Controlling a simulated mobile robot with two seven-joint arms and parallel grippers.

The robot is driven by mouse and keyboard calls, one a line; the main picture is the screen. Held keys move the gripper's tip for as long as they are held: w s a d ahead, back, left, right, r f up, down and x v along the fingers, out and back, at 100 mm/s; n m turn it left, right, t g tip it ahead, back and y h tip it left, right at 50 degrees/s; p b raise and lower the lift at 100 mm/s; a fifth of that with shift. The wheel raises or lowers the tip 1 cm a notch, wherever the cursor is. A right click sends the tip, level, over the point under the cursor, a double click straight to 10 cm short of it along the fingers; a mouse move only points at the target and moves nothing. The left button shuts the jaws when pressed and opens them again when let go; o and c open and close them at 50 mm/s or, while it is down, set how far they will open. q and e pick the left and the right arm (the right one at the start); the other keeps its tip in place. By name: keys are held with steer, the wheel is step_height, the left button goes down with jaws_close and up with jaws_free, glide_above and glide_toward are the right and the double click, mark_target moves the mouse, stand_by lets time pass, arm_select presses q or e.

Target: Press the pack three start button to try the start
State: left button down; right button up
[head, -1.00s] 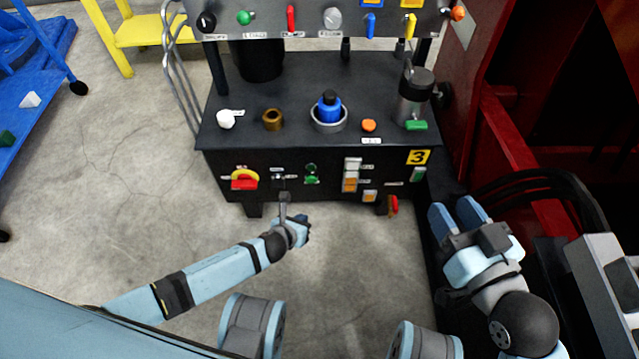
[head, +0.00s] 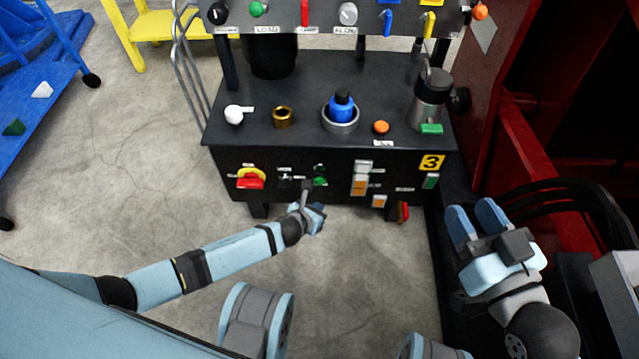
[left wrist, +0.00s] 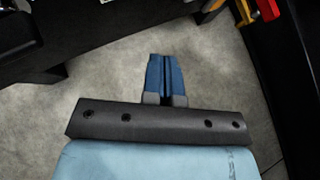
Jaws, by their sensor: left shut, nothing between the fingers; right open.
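The dark console (head: 230,165) with the yellow number 3 plate (head: 431,162) stands ahead of me. Its front face carries a green button or lamp pair (head: 320,181) near the middle and another green control (head: 430,181) at the right. The small labels are too blurred to read, so I cannot tell which is the start button. My left gripper (head: 319,213) is shut and empty, just below the middle green pair in the head view; its closed blue fingers show in the left wrist view (left wrist: 166,75). My right gripper (head: 476,218) is open and empty, right of the console front.
The front also has a red and yellow switch (head: 250,179), white and orange buttons (head: 359,184) and a red handle (head: 403,212). A blue-topped part (head: 341,107) stands on top. Red machinery (head: 530,140) and black hoses crowd the right.

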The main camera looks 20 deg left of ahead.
mark_target(320, 182)
arm_select(q)
steer(key=w, duration=0.1)
steer(key=w+a, duration=0.1)
steer(key=w, duration=0.3)
steer(key=shift+a, duration=0.25)
arm_select(e)
steer(key=shift+w+d+n, duration=0.15)
steer(key=shift+n, duration=0.15)
steer(key=shift+r, duration=0.1)
stand_by(0.3)
arm_select(q)
steer(key=shift+w, duration=0.1)
stand_by(1.0)
steer(key=shift+w+a, duration=0.1)
steer(key=shift+w, duration=0.2)
arm_select(e)
steer(key=shift+r, duration=0.15)
